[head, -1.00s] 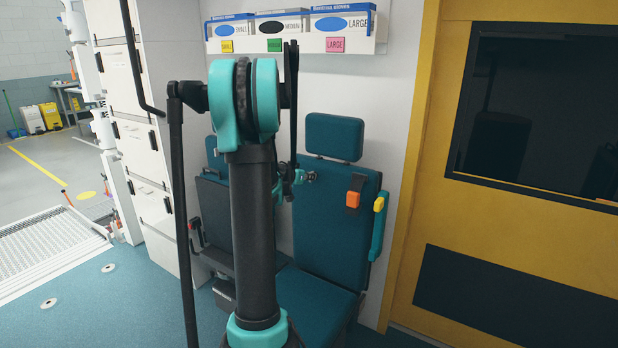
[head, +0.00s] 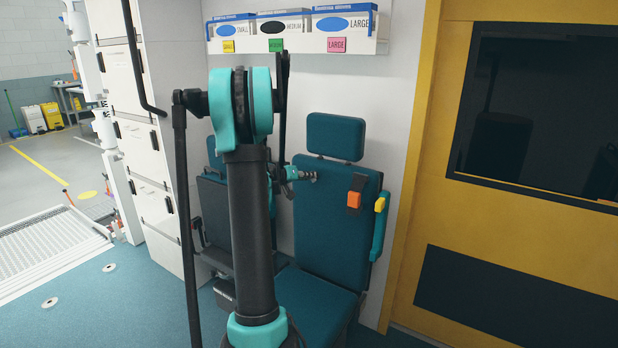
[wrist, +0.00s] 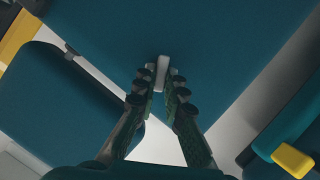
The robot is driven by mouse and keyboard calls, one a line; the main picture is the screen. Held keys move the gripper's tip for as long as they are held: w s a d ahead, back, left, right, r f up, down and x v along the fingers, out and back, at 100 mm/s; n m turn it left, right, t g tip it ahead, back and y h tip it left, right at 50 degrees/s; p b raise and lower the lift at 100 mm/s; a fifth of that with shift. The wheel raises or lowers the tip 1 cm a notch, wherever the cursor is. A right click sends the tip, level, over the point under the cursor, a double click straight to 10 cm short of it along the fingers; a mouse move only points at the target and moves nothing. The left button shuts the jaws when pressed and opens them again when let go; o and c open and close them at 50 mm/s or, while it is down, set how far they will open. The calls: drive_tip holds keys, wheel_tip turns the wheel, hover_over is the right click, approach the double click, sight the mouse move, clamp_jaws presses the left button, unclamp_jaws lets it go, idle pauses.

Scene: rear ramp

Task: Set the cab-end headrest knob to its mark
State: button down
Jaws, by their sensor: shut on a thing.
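The teal headrest (head: 335,137) stands above the right-hand seat back (head: 325,215), the seat nearer the yellow wall. My gripper (head: 313,177) is at the upper left part of that seat back, below the headrest. In the wrist view my gripper (wrist: 161,78) has its fingertips closed on a small pale grey piece, which looks like the knob (wrist: 163,67). The knob cannot be made out in the head view, and I cannot see a mark or read the knob's setting.
A second seat (head: 214,205) is partly hidden behind my arm. An orange buckle (head: 354,199) and a yellow-tipped armrest (head: 379,222) are on the right-hand seat. A shelf of glove boxes (head: 300,43) hangs above. The yellow wall (head: 425,200) stands to the right.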

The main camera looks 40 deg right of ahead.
drive_tip(key=n+g+h, duration=0.1)
drive_tip(key=n, duration=0.2)
drive_tip(key=n+g+h, duration=0.1)
drive_tip(key=n, duration=0.2)
drive_tip(key=n+h, duration=0.1)
drive_tip(key=n, duration=0.2)
drive_tip(key=shift+w+d+f+g+h, duration=0.2)
drive_tip(key=shift+w+f+g+h, duration=0.1)
drive_tip(key=shift+f+g+h, duration=0.1)
drive_tip(key=shift+n, duration=0.3)
drive_tip(key=c, duration=1.6)
unclamp_jaws()
drive_tip(key=shift+d, duration=0.1)
drive_tip(key=shift+f, duration=0.1)
drive_tip(key=w+a, duration=0.1)
drive_tip(key=a, duration=1.1)
drive_tip(key=shift+w, duration=0.15)
